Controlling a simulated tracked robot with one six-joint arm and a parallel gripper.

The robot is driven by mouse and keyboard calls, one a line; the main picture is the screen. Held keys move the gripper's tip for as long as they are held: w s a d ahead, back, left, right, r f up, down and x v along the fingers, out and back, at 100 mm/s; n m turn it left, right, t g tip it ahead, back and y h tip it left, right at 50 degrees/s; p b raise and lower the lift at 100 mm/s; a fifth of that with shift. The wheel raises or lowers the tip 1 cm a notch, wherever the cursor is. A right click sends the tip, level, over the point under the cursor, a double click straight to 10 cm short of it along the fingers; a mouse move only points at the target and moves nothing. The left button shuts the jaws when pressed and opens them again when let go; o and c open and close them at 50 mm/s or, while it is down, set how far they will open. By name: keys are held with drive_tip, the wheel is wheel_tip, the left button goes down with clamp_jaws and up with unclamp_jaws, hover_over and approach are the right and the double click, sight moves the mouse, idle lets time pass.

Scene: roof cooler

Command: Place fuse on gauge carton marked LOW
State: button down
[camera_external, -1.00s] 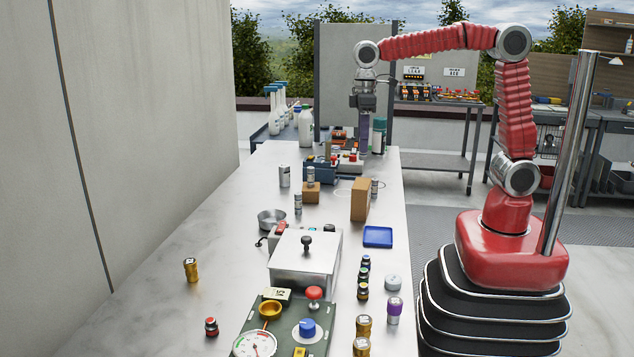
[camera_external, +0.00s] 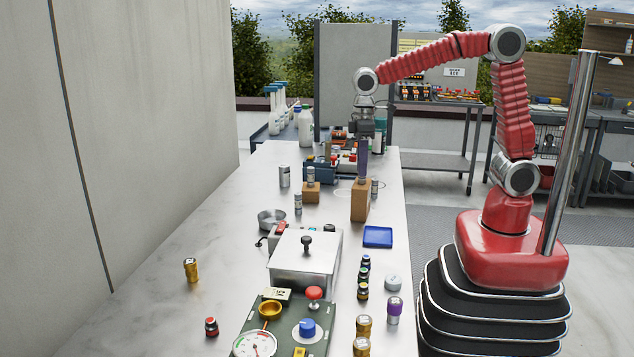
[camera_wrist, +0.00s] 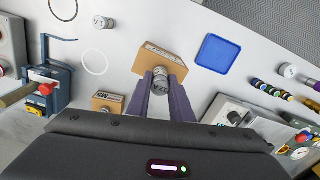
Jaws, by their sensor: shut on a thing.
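My gripper (camera_external: 363,175) points down at the taller tan carton (camera_external: 359,204). Its purple fingers (camera_wrist: 161,90) are shut on a silver fuse (camera_wrist: 159,82). In the wrist view the fuse overlaps the top of this carton (camera_wrist: 180,62); I cannot tell whether it touches it. In the external view the fingers largely hide the fuse. A shorter tan carton (camera_external: 311,194) stands to the left with a silver cylinder (camera_external: 311,175) on top; it also shows in the wrist view (camera_wrist: 106,101). I cannot read LOW on either carton.
More silver cylinders stand nearby, at the left (camera_external: 284,176), front left (camera_external: 298,204) and right (camera_external: 375,187). A blue tray (camera_external: 377,237) lies in front of the taller carton. A metal box (camera_external: 304,262) and a gauge panel (camera_external: 285,325) stand nearer. The left bench is mostly clear.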

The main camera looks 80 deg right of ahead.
drive_tip(key=shift+f, duration=0.15)
drive_tip(key=c, duration=1.6)
unclamp_jaws()
wheel_tip(320, 180, up, 12)
drive_tip(key=shift+r, duration=0.15)
